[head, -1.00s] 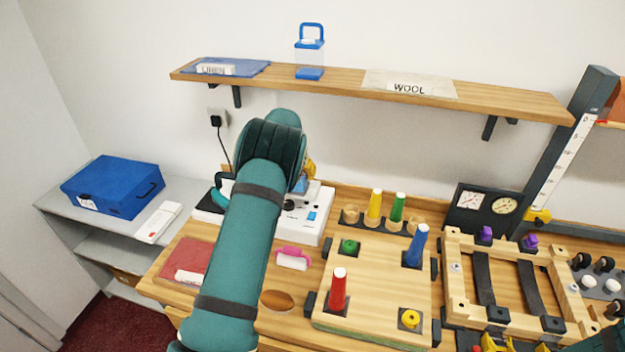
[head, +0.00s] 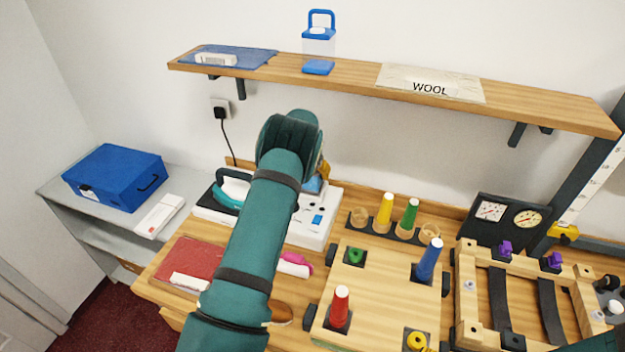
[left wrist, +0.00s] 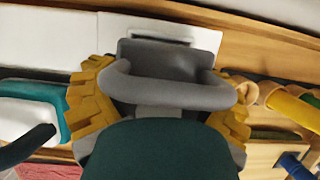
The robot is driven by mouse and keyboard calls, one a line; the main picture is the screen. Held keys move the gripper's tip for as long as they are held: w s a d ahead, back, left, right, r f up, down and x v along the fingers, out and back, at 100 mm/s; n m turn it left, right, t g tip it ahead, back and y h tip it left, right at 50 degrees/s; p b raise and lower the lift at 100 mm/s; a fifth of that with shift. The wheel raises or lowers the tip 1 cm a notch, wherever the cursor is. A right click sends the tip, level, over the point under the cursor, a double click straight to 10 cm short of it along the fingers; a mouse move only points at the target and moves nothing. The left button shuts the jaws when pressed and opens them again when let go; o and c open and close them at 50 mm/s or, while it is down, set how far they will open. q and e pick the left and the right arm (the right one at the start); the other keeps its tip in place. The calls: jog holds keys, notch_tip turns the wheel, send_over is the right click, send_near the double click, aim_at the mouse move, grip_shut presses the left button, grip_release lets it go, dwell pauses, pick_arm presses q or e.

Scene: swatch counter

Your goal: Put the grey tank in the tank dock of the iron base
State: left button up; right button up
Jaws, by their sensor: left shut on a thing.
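The grey tank (left wrist: 150,58) with its looped handle is in my left gripper (left wrist: 158,108), whose yellow fingers are shut on it from both sides. In the left wrist view it is in front of the white iron base (left wrist: 75,38); a dark slot edge shows just past it. I cannot tell whether the tank touches the base. In the head view the white iron base (head: 325,217) stands at the back of the counter, and my left arm hides the tank and most of the gripper. My right gripper is out of view.
The teal iron (head: 230,196) rests left of the base. A cone rack (head: 378,228) and a peg board (head: 375,290) lie to the right. A pink-handled brush (head: 294,266) lies in front.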

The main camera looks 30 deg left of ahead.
pick_arm(q)
notch_tip(320, 180, down, 3)
jog(key=shift+f+b, duration=0.1)
jog(key=shift+b, duration=0.5)
jog(key=o, duration=1.3)
jog(key=shift+c, duration=0.2)
jog(key=v, duration=1.2)
jog(key=shift+s, duration=0.1)
